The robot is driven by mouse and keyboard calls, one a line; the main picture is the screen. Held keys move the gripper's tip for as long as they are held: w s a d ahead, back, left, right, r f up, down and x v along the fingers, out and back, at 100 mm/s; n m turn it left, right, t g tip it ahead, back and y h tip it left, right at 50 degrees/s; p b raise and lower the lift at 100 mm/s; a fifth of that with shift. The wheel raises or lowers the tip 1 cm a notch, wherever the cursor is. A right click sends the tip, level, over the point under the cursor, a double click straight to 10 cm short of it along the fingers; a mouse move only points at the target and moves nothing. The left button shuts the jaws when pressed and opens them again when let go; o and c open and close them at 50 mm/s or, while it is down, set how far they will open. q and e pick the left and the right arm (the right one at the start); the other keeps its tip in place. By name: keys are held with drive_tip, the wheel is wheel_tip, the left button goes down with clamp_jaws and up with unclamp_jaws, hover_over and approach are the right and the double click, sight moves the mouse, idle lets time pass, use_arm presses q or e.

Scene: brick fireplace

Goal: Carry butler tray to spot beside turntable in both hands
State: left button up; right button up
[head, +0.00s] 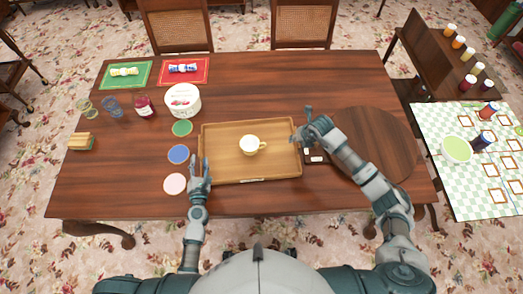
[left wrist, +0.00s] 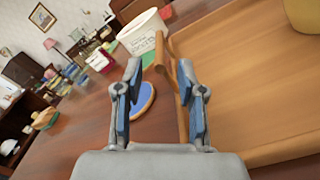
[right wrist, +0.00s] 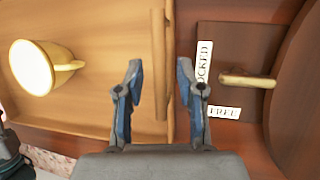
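The wooden butler tray (head: 225,165) lies on the table with a cream cup (head: 252,145) on it. The cup also shows in the right wrist view (right wrist: 38,68). The round dark turntable (head: 375,140) is right of the tray. My left gripper (head: 199,165) is open at the tray's left edge; in the left wrist view the left handle (left wrist: 160,52) lies ahead between its fingers. My right gripper (head: 303,127) is open over the tray's right edge; in the right wrist view the right handle (right wrist: 158,70) lies between its fingers, not clasped.
A lever (right wrist: 248,81) with LOCKED and FREE labels sits between tray and turntable. Green (head: 182,128), blue (head: 178,154) and pink (head: 175,184) discs lie left of the tray. A white tub (head: 183,101) stands behind them. The table behind the tray is clear.

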use_arm(q)
drive_tip(key=s, duration=0.3)
drive_tip(key=shift+s+d, duration=0.1)
use_arm(e)
drive_tip(key=v, duration=1.1)
drive_tip(key=shift+r, duration=0.35)
drive_tip(key=shift+d, duration=0.15)
use_arm(q)
drive_tip(key=shift+s+f, duration=0.1)
drive_tip(key=shift+s, duration=0.05)
use_arm(e)
drive_tip(key=shift+s, duration=0.1)
